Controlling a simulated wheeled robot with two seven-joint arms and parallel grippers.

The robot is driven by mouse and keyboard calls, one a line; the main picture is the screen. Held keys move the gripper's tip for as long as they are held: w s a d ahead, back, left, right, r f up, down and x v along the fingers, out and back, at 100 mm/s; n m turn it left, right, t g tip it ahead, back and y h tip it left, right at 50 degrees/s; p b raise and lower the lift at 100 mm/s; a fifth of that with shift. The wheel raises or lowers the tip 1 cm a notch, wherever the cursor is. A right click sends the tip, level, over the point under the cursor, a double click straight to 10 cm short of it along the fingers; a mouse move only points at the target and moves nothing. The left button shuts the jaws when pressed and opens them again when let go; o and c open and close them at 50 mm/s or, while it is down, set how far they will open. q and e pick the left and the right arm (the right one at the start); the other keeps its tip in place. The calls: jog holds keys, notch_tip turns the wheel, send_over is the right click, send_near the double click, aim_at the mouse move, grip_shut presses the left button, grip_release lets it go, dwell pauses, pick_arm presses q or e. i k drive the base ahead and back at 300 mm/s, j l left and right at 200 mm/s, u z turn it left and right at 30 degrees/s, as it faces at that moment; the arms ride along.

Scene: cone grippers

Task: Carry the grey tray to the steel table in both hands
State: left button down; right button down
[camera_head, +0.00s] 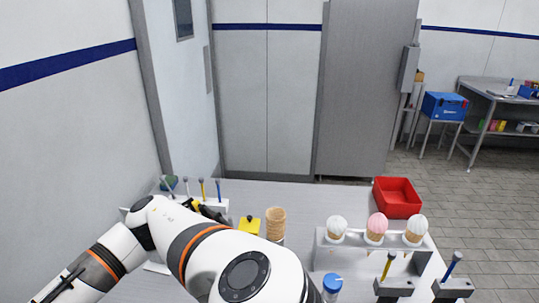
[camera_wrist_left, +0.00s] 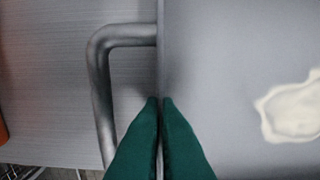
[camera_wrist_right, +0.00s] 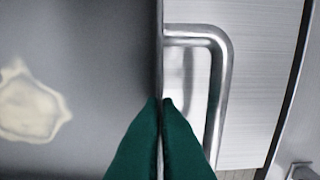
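The grey tray shows in both wrist views, with a cream-coloured stain on its floor; its floor (camera_wrist_left: 225,60) is in the left wrist view and again (camera_wrist_right: 85,60) in the right. A bent metal handle (camera_wrist_left: 100,75) stands outside its wall, and another handle (camera_wrist_right: 222,85) is on the other side. My left gripper (camera_wrist_left: 160,100) is closed with green fingers on either side of the tray's thin wall. My right gripper (camera_wrist_right: 162,100) is closed the same way on the opposite wall. I cannot make out the tray or the grippers in the head view.
In the head view, a pale grey table (camera_head: 300,200) carries a red bin (camera_head: 397,198), a rack (camera_head: 325,255) of topped cones, stacked cones (camera_head: 276,224) and a blue-capped bottle (camera_head: 332,286). A steel table with a shelf (camera_head: 490,92) and a blue box (camera_head: 445,106) stand back right.

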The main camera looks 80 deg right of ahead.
aim_at(329, 213)
jog(key=k+j+u, duration=0.1)
jog(key=k+u, duration=0.2)
jog(key=k, duration=0.25)
jog(key=u, duration=5.5)
jog(key=i+u, duration=0.15)
jog(key=i, duration=0.25)
jog(key=i+l+u, duration=0.2)
jog(key=i, duration=0.2)
jog(key=i+l+u, duration=0.15)
jog(key=i, duration=0.25)
jog(key=i+j+u, duration=0.15)
jog(key=i+u, duration=0.65)
jog(key=u, duration=0.15)
jog(key=i+l+u, duration=0.15)
jog(key=i+u, duration=0.3)
jog(key=i+j+u, duration=0.2)
jog(key=i+u, duration=1)
